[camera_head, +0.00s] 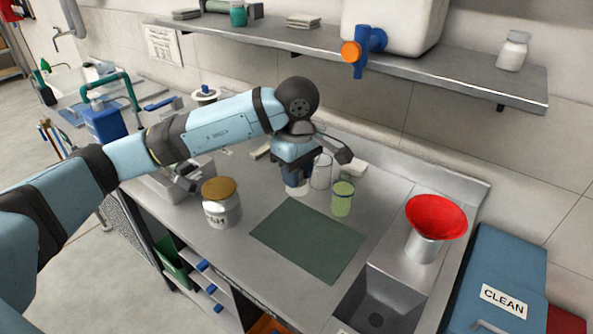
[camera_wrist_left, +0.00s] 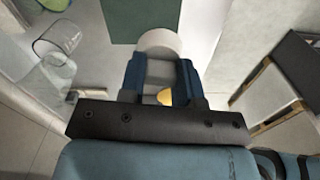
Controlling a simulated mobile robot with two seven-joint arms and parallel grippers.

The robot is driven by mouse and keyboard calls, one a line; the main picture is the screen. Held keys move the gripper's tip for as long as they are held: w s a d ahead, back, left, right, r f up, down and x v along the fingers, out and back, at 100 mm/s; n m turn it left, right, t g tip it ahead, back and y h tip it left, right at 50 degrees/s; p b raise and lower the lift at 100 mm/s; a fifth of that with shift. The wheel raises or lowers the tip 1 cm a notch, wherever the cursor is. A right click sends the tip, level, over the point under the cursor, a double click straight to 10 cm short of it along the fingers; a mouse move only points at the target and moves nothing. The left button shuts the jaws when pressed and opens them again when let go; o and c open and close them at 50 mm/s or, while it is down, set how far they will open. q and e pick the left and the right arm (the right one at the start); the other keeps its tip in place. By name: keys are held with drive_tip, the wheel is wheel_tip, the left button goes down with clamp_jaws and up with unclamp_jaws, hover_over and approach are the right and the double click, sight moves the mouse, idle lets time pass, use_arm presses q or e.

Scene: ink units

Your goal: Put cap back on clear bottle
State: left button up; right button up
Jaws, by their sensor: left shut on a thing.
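My left gripper (camera_head: 298,180) points down over the worktop, behind the dark green mat. It is shut on a white round piece, which looks like the cap (camera_head: 300,189); the cap also shows between the blue fingertips in the left wrist view (camera_wrist_left: 160,43). I cannot tell whether the cap touches the worktop. A clear open vessel, likely the clear bottle (camera_head: 322,174), stands upright just right of the gripper, partly hidden by it. It shows at the left of the left wrist view (camera_wrist_left: 60,40), apart from the fingers. My right gripper is not in view.
A yellow-green jar (camera_head: 342,200) stands right of the gripper, close to the clear vessel. A white can with a brown lid (camera_head: 221,205) stands to the left. The green mat (camera_head: 308,240) is bare. A red funnel (camera_head: 436,216) stands right; a shelf (camera_head: 400,66) runs behind.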

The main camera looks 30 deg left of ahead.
use_arm(q)
drive_tip(key=w+d+f+m, duration=0.1)
drive_tip(key=f+m, duration=0.2)
drive_tip(key=m, duration=0.4)
drive_tip(key=w+d+f+m, duration=0.1)
drive_tip(key=w+f+m, duration=0.1)
drive_tip(key=f+m, duration=0.2)
drive_tip(key=m, duration=0.3)
drive_tip(key=shift+w+m, duration=0.3)
drive_tip(key=shift+d+f, duration=0.1)
drive_tip(key=shift+s, duration=0.1)
